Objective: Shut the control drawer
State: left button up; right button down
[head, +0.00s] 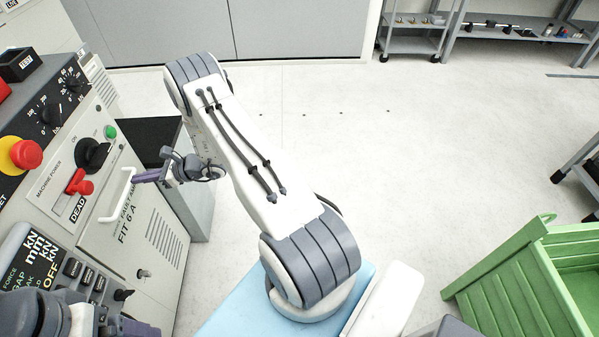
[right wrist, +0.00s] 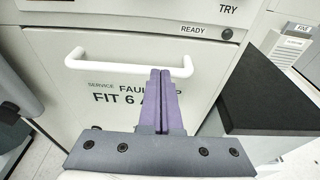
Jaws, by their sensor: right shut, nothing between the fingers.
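The grey-white machine front at the left of the head view carries a white bar handle (head: 117,196). In the right wrist view the handle (right wrist: 120,67) runs across a pale front panel (right wrist: 60,100) lettered "FAULT" and "FIT 6 A". I cannot tell how far the drawer stands out. My right gripper (head: 137,178) is shut and empty, its purple fingers (right wrist: 160,72) by the handle's right end and overlapping it in the picture. Whether they touch it is unclear. My left gripper (head: 140,328) is partly seen at the bottom left, its opening unclear.
The control panel above has a red knob (head: 26,154), a red switch (head: 79,183) and dials. A black-topped grey cabinet (head: 203,205) stands just right of the machine. A green crate (head: 515,285) is at the lower right. Shelves stand at the back; the middle floor is clear.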

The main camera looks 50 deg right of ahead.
jog(key=shift+w+a+r, duration=0.15)
jog(key=shift+w+r, duration=0.1)
